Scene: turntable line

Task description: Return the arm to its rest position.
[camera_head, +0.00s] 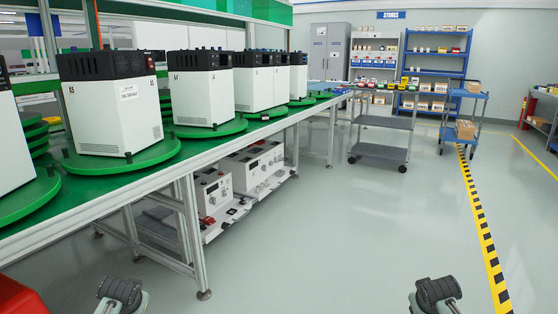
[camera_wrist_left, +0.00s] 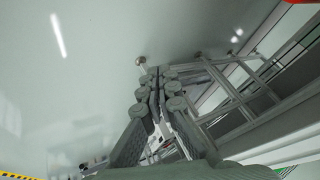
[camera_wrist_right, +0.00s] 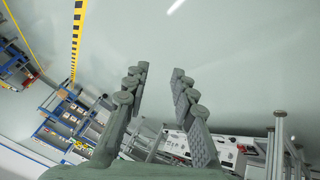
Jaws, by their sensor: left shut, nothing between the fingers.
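My left gripper (camera_wrist_left: 156,78) shows in the left wrist view with its two grey fingers close together, shut and empty. It hangs over the floor, with the line's metal frame behind it on the right. My right gripper (camera_wrist_right: 160,71) shows in the right wrist view with its fingers spread apart and nothing between them. Bare floor lies behind its fingertips. In the head view, dark grey parts of my left arm (camera_head: 122,292) and my right arm (camera_head: 437,292) show at the bottom edge. The fingers themselves cannot be made out there.
A green-topped line (camera_head: 110,189) runs along the left, with several white-and-black units (camera_head: 112,110) on green turntables. Its metal legs (camera_head: 193,235) stand near my left arm. A red object (camera_head: 20,298) is at bottom left. A grey cart (camera_head: 382,152) stands farther off. The middle floor is clear.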

